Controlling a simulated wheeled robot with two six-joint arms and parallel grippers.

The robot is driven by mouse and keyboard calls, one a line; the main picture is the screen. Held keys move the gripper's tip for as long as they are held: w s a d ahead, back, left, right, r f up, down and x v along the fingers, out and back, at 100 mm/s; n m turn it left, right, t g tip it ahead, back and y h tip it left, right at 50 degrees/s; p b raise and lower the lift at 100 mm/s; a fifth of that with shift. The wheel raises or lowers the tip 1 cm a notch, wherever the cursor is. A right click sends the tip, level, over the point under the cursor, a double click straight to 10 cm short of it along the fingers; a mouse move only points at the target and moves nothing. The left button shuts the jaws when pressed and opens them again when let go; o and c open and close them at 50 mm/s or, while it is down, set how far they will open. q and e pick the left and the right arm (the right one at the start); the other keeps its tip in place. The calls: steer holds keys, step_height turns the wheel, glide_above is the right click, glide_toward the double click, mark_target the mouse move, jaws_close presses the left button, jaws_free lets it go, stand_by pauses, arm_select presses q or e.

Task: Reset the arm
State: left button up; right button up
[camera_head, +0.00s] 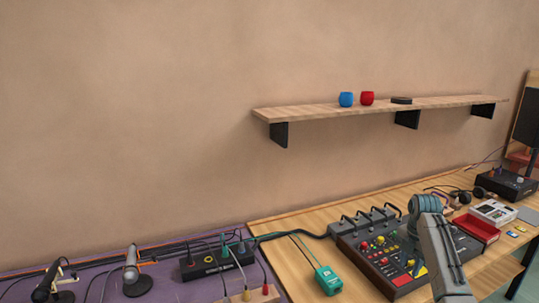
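My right arm comes up from the bottom right, in front of a control console. My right gripper (413,232) seems to be at its upper end, by the blue-grey joint, over the console. Its fingers are small and mostly hidden, so I cannot tell whether they are open or shut. I see nothing clearly held in it. My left arm and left gripper are not in view.
The console (375,262) has coloured buttons and a row of levers. A teal box (328,279) lies left of it, a red tray (478,228) right. Microphones (135,275) stand on a purple surface at left. A wall shelf (320,112) holds a blue cup (346,99) and red cup (367,98).

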steer(key=s+a+f+m+t+h, duration=0.1)
steer(key=s+a+f+m, duration=0.35)
steer(key=s+f, duration=0.5)
steer(key=s+a+f+m+t, duration=0.1)
steer(key=s+a+f+m, duration=0.3)
steer(key=s+f, duration=0.5)
steer(key=s+a+r+m+t, duration=0.15)
steer(key=s+m, duration=0.25)
steer(key=s, duration=0.5)
steer(key=s+a+r+m, duration=0.3)
steer(key=s+m, duration=0.2)
steer(key=s, duration=0.4)
steer(key=s+a+r+m, duration=0.2)
steer(key=s+m, duration=0.2)
steer(key=s, duration=0.5)
steer(key=d+f+g, duration=0.1)
steer(key=d+f, duration=0.2)
steer(key=f, duration=2.6)
steer(key=s+d+f+g, duration=0.1)
steer(key=s+f, duration=1.8)
steer(key=f, duration=0.2)
steer(key=shift+d+f, duration=0.2)
steer(key=shift+d, duration=0.05)
